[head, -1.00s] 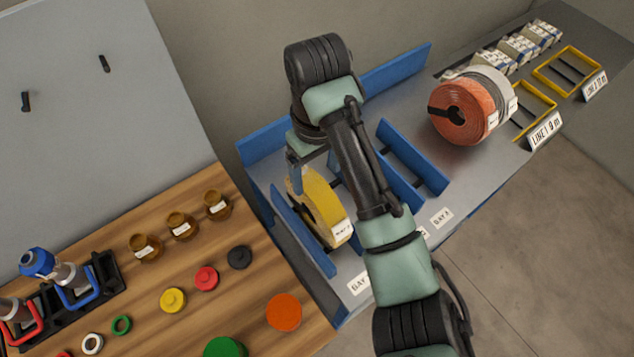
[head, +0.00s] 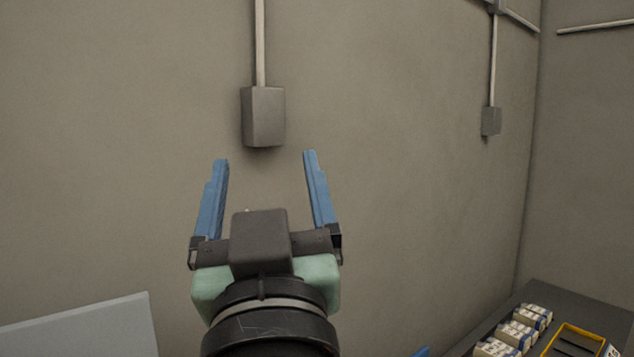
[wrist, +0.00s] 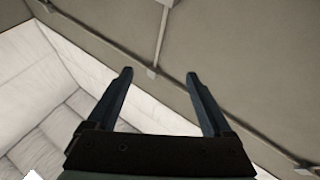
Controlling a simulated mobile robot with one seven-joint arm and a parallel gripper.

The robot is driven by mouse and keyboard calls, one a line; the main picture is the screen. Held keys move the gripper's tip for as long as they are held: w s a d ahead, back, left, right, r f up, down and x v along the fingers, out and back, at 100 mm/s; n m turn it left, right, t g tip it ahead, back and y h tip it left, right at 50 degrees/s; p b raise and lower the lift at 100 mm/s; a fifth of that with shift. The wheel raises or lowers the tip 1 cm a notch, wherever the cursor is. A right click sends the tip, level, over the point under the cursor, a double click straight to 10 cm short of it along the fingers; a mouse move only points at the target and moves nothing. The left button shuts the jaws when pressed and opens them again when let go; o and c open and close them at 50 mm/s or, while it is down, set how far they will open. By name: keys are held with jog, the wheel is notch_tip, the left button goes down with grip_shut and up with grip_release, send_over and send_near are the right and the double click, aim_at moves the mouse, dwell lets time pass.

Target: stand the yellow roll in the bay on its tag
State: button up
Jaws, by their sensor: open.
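My gripper (head: 268,158) is raised in front of the bare wall, with its two blue fingers spread wide and pointing up. It also shows in the wrist view (wrist: 159,75), open and with nothing between the fingers. The yellow roll, the bay and its tag are out of view in both present views.
A grey wall box (head: 263,117) with a conduit is on the wall behind my gripper. A smaller box (head: 491,121) is further right. At the lower right, small white-and-blue cartons (head: 520,332) stand on a dark counter beside a yellow frame (head: 575,341).

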jog(key=s+d+r+m+t+h, duration=0.3)
jog(key=s+r, duration=0.3)
jog(key=s, duration=0.2)
jog(key=shift+s+d+r+t+h, duration=0.15)
jog(key=shift+s+d+t+h, duration=0.15)
jog(key=shift+d+t, duration=0.35)
notch_tip(320, 180, down, 8)
jog(key=b, duration=0.7)
jog(key=shift+a+b, duration=0.15)
jog(key=shift+b, duration=0.2)
